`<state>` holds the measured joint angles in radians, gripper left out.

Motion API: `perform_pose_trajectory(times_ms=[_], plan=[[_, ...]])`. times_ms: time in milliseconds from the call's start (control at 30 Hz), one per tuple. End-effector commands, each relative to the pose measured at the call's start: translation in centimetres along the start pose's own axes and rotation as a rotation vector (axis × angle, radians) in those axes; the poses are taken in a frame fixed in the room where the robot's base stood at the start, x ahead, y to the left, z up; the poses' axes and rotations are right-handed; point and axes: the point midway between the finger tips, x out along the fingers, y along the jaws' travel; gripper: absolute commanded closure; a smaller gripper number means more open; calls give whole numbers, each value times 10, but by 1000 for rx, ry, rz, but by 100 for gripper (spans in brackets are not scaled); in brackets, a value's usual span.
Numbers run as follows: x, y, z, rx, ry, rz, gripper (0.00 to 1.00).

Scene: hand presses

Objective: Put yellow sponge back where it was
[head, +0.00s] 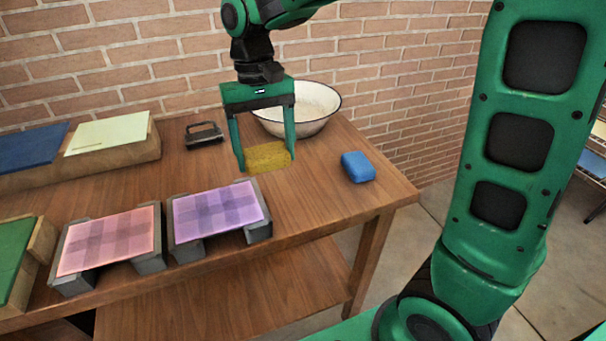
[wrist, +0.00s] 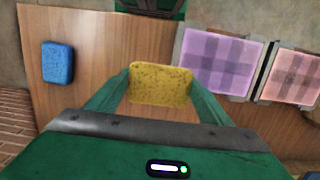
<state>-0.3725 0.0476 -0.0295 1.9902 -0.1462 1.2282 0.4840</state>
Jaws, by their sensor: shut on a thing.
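The yellow sponge (head: 268,158) is between the two fingers of my gripper (head: 266,160), which is shut on it. In the head view the sponge is low over or on the wooden table, in front of the white bowl; I cannot tell whether it touches the table. The yellow sponge also shows in the wrist view (wrist: 160,84), held flat between the green fingers of my gripper (wrist: 160,90).
A blue sponge (head: 358,167) lies to the right on the table (head: 320,195). A white bowl (head: 312,108) stands behind my gripper, and a dark metal object (head: 204,135) lies to its left. Purple (head: 217,205) and pink (head: 110,240) checked panels rest on grey blocks in front.

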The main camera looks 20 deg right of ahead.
Motion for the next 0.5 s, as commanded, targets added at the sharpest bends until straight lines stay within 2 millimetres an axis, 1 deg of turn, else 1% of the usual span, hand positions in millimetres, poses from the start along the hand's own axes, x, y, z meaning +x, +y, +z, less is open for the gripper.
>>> perform_pose_trajectory(times_ms=[33, 300, 400, 500], plan=[[6, 9, -1, 4, -2, 1, 51], [37, 58, -12, -2, -4, 2, 51], [47, 76, -17, -2, -4, 2, 51], [54, 88, -20, -5, -2, 2, 51]])
